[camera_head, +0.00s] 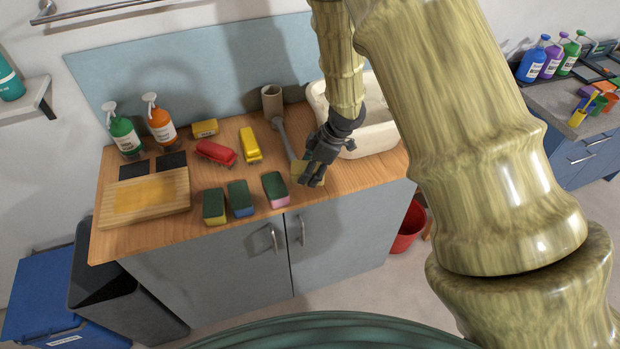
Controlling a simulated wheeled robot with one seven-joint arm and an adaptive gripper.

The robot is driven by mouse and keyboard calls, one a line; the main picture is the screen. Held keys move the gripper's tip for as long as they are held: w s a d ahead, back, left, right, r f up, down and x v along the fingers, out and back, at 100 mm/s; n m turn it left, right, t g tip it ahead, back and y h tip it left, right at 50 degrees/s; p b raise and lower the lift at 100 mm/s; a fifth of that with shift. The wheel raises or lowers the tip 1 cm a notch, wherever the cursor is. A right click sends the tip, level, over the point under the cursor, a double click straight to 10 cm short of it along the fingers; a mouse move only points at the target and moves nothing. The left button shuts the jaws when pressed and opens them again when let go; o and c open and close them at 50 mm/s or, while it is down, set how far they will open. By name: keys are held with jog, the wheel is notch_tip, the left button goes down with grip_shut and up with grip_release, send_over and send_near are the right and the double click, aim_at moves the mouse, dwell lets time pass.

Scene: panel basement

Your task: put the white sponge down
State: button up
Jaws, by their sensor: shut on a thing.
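My gripper (311,181) is over the right part of the wooden counter, left of the sink. It is shut on a block-shaped sponge (299,167), mostly hidden behind the dark fingers. What shows of the sponge looks pale yellow-tan rather than clean white. It is close to the counter top (220,175), but I cannot tell whether it touches. No other white sponge shows on the counter.
Several green-topped sponges (275,190) stand along the front edge. A grey-handled tool (283,138) is close behind my gripper. The white sink (372,139) is right.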

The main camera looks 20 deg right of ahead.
jog(key=shift+f+b, duration=1.75)
jog(key=shift+b, duration=0.1)
jog(key=o, duration=1.1)
jog(key=shift+f, duration=0.1)
jog(key=shift+o, duration=0.2)
jog(key=b+v, duration=0.1)
jog(key=v, duration=1.1)
jog(key=shift+s, duration=0.1)
